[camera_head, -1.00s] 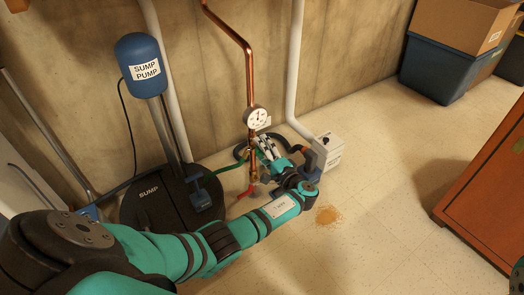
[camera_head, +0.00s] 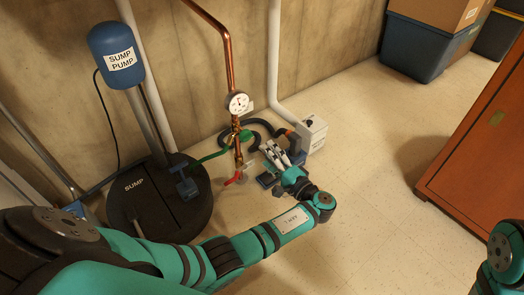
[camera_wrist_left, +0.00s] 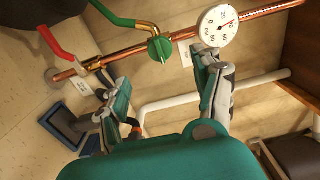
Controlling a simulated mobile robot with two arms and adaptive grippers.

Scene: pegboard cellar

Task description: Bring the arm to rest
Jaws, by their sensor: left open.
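My left arm comes in from the left in the head view and reaches across the floor. Its left gripper (camera_head: 272,158) is open and empty, just right of the copper pipe (camera_head: 229,60). In the left wrist view its two fingers (camera_wrist_left: 162,75) stand apart with nothing between them. Beyond them are the copper pipe (camera_wrist_left: 130,45), a round gauge (camera_wrist_left: 217,27), a green valve knob (camera_wrist_left: 160,48) and a red handle (camera_wrist_left: 55,42). My right arm (camera_head: 503,252) shows only in part at the lower right; its gripper is out of view.
A black sump lid (camera_head: 150,215) and a blue sump pump tank (camera_head: 117,55) stand at left. A white box (camera_head: 313,133) is by the wall. A red-brown cabinet (camera_head: 480,150) stands at right, with a blue bin (camera_head: 420,50) behind. The middle floor is clear.

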